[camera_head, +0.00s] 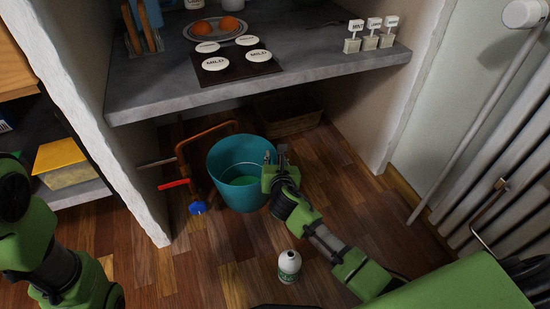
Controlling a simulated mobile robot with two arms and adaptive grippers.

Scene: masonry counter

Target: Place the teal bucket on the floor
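The teal bucket (229,184) is upright below the counter, with some green showing inside it. My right gripper (276,155) is at the right side of the bucket's rim, with its two fingertips a little apart. I cannot tell whether the rim is between the fingers or whether they grip it. The bucket's base looks low, at or close to the wooden floor (164,262); contact is not clear. My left arm shows at the left edge, but its gripper is not in view.
A copper pipe with a red lever and a blue valve knob (198,208) is just left of the bucket. A white bottle (289,266) stands on the floor in front. A wicker basket (290,122) is behind. The counter (150,102) overhangs; a radiator (500,165) is right.

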